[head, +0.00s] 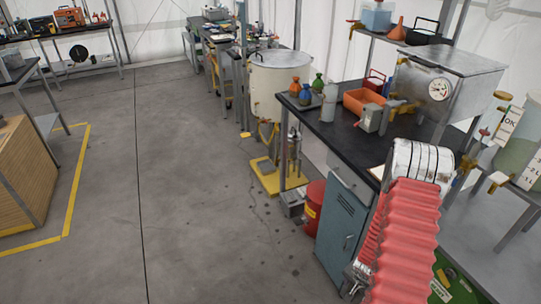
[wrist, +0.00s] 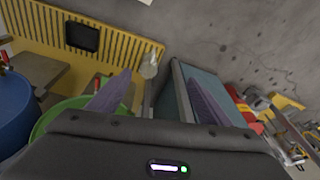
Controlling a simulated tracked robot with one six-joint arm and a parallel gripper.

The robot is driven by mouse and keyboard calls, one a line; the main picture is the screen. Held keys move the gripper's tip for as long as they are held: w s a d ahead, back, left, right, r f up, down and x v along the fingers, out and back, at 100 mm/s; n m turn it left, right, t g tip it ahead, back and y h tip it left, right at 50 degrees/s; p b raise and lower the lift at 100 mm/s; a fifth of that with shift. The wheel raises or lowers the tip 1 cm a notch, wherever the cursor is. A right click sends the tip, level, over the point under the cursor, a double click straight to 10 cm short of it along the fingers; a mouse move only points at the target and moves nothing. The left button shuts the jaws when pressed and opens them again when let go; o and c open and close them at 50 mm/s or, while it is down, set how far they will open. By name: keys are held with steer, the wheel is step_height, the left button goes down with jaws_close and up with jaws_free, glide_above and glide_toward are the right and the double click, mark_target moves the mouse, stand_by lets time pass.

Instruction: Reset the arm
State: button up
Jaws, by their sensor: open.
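My gripper (wrist: 159,76) shows in the wrist view with its two purplish fingers spread apart and nothing between them. Behind the fingers are a blue-grey cabinet, a green round container (wrist: 66,112) and the concrete floor. In the head view my arm, in a red ribbed sleeve with a silver joint, is at the lower right beside the workbench. I cannot make out the fingers there.
A blue cabinet (head: 340,225) and red can (head: 315,207) are below. The left-centre floor (head: 190,180) is clear.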

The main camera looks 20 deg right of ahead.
steer(key=w+a+r+n+y, duration=0.1)
steer(key=a+r+n, duration=0.1)
steer(key=a+r, duration=0.35)
steer(key=a+r+n+y, duration=0.1)
steer(key=a+r+n, duration=0.15)
steer(key=r, duration=0.65)
steer(key=w+a+r+n+y, duration=0.1)
steer(key=a+r+n, duration=0.1)
steer(key=a+r, duration=0.4)
steer(key=s+a+r+n+t, duration=0.1)
steer(key=s+a+r+n, duration=0.1)
steer(key=r, duration=0.8)
steer(key=s+a+r+n+t, duration=0.1)
steer(key=s+a+r+n, duration=0.1)
steer(key=s+a+r, duration=0.2)
steer(key=s+a+r+n+t, duration=0.2)
steer(key=a+r, duration=0.6)
steer(key=r, duration=0.9)
steer(key=shift+s+a+n+h, duration=0.15)
steer(key=shift+s+n+h, duration=0.25)
steer(key=shift+n, duration=0.15)
steer(key=shift+c, duration=0.6)
